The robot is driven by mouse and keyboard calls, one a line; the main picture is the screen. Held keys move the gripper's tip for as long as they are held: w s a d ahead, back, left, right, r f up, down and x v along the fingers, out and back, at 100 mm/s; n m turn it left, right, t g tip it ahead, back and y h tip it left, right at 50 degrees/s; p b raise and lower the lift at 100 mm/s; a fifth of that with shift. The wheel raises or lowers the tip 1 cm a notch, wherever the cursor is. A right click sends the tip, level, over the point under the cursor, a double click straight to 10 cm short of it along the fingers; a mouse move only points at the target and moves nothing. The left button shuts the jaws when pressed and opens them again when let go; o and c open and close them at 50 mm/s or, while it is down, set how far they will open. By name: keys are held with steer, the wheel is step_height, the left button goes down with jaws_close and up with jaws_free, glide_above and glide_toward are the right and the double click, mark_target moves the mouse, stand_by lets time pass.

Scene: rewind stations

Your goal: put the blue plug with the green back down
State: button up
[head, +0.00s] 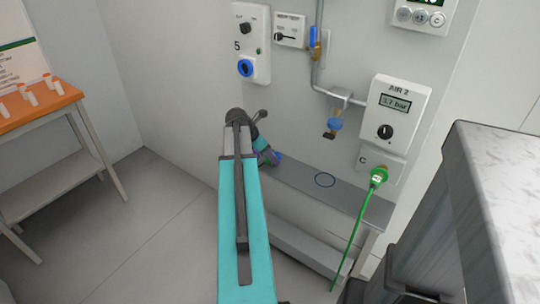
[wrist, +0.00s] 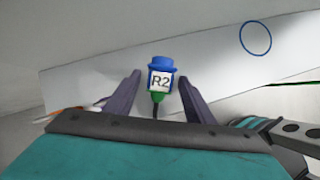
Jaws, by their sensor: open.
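The blue plug with the green (wrist: 160,77) shows in the wrist view with a white R2 label, a blue top, a green lower end and a dark cable below. It is between the fingers of my open gripper (wrist: 160,80), with narrow gaps visible on both sides. Behind it is the grey shelf (wrist: 100,80). In the head view, a small blue part of the plug (head: 278,158) shows beside my gripper (head: 268,157) at the left part of the shelf (head: 300,188). My arm hides much of that area. I cannot tell whether the plug touches the shelf.
A blue ring (head: 325,180) marks a bare part of the shelf, right of my gripper. A green plug (head: 378,176) with a green cable sits in socket C. Panel 5 (head: 250,45) has a blue-rimmed socket. A grey cabinet (head: 500,190) stands at right, an orange-topped table (head: 40,105) at left.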

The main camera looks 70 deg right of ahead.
steer(key=p+v, duration=0.1)
steer(key=v, duration=1.1)
steer(key=shift+r, duration=0.1)
stand_by(0.6)
steer(key=w+a+f+m+t+y, duration=0.1)
steer(key=w+a+f+m, duration=0.1)
steer(key=w+a+f, duration=1.2)
steer(key=w+a+f+m+y, duration=0.2)
steer(key=w+a+f, duration=0.1)
steer(key=a+f, duration=1.25)
steer(key=s+a+f+m, duration=0.2)
steer(key=s+a+f, duration=0.3)
steer(key=a, duration=0.5)
steer(key=s+a+f+m+g+y, duration=0.1)
steer(key=s+a+f+m, duration=0.1)
steer(key=s+a+f, duration=0.4)
steer(key=s+a+f+m+g, duration=0.1)
steer(key=s+a+f, duration=0.4)
steer(key=a, duration=1.1)
step_height(320, 180, down, 3)
steer(key=shift+s+r+m, duration=0.25)
steer(key=shift+m, duration=0.35)
